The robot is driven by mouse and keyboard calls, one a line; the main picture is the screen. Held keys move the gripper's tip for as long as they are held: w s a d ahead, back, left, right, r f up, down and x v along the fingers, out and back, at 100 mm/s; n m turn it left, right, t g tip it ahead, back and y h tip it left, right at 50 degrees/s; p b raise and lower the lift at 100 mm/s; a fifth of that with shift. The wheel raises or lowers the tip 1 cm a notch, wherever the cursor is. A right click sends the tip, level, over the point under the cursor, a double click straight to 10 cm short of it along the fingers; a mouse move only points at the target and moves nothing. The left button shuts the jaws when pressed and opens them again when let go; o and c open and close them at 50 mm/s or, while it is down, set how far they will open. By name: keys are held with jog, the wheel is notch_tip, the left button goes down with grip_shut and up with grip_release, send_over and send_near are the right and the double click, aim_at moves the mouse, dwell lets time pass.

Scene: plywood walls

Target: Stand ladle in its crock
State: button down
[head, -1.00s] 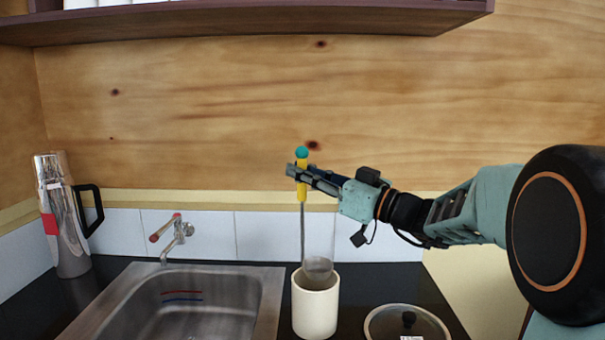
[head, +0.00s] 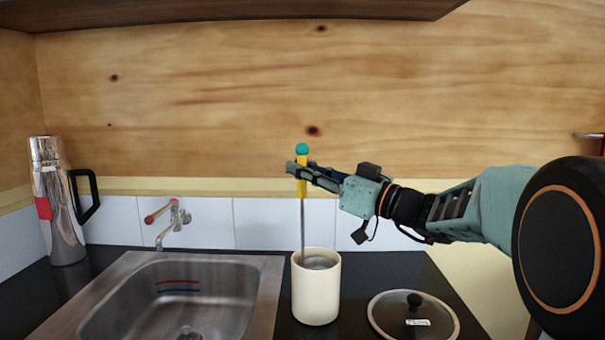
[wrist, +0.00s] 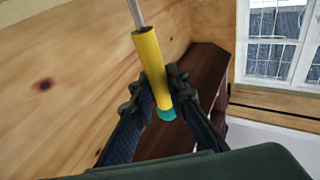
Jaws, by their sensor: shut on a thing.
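The ladle (head: 302,187) has a yellow handle with a teal knob and a thin grey shaft. It hangs close to upright, and its bowl is down inside the mouth of the cream crock (head: 315,294). Whether the bowl touches the crock's bottom is hidden. My gripper (head: 297,171) is shut on the yellow handle, just below the knob, above the crock. In the wrist view the yellow handle (wrist: 153,65) sits between the two dark fingers (wrist: 160,90). The crock stands upright on the black counter.
A steel sink (head: 170,300) with a tap (head: 176,222) is left of the crock. A round lid with a dark knob (head: 414,310) lies to the right. A steel flask (head: 57,205) stands far left. A dark shelf (head: 230,20) hangs above.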

jog(key=shift+f+b, duration=1.45)
jog(key=shift+b, duration=0.4)
jog(key=c, duration=1.8)
grip_release()
jog(key=v, duration=1.2)
jog(key=shift+s, duration=0.1)
